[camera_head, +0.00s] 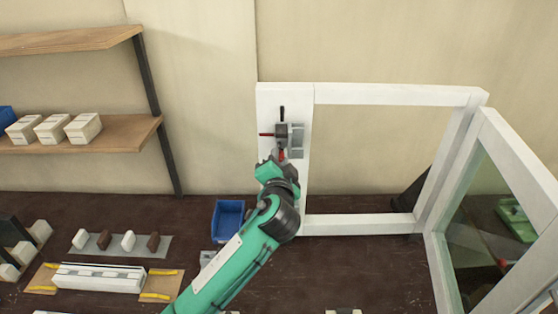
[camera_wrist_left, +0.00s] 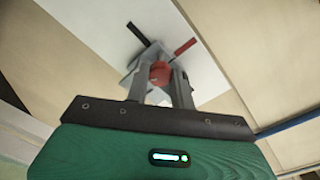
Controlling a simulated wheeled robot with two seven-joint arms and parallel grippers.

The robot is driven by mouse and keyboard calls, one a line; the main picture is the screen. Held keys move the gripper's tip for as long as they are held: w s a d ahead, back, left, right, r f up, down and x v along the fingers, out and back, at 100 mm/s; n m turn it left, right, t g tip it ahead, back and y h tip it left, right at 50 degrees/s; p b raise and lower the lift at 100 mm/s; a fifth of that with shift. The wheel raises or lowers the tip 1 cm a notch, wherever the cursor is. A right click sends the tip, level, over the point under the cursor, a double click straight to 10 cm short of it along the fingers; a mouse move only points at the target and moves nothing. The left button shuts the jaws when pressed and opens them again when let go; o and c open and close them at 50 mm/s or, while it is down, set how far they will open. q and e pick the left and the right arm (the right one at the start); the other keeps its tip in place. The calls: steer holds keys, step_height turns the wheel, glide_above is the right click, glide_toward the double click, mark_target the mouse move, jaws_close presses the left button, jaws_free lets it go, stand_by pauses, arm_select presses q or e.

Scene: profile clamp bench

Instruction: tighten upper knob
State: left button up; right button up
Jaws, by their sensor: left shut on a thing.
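A small grey clamp (camera_head: 297,139) is mounted on the white upright panel (camera_head: 268,101) of the frame. A black bar (camera_head: 282,113) points up from it and a red bar (camera_head: 265,134) points left. My left gripper (camera_head: 281,159) is at the clamp's lower side, coming from below. In the left wrist view the fingers (camera_wrist_left: 161,84) are shut on a red knob (camera_wrist_left: 159,72), with the black bar (camera_wrist_left: 138,34) and red bar (camera_wrist_left: 185,47) beyond it. The gripper partly hides the clamp's lower part. My right gripper is not in view.
A white frame (camera_head: 390,95) with a glazed side panel stands right of the clamp. A blue bin (camera_head: 228,236) is on the dark bench at its left. Wooden shelves (camera_head: 95,131) with white blocks hang at the left. The front right bench is mostly clear.

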arm_select(q)
steer(key=o, duration=1)
steer(key=shift+s, duration=0.25)
steer(key=s+b, duration=0.6)
steer(key=s, duration=0.7)
steer(key=shift+s+r, duration=0.2)
steer(key=shift+a+f, duration=0.1)
steer(key=shift+a, duration=0.1)
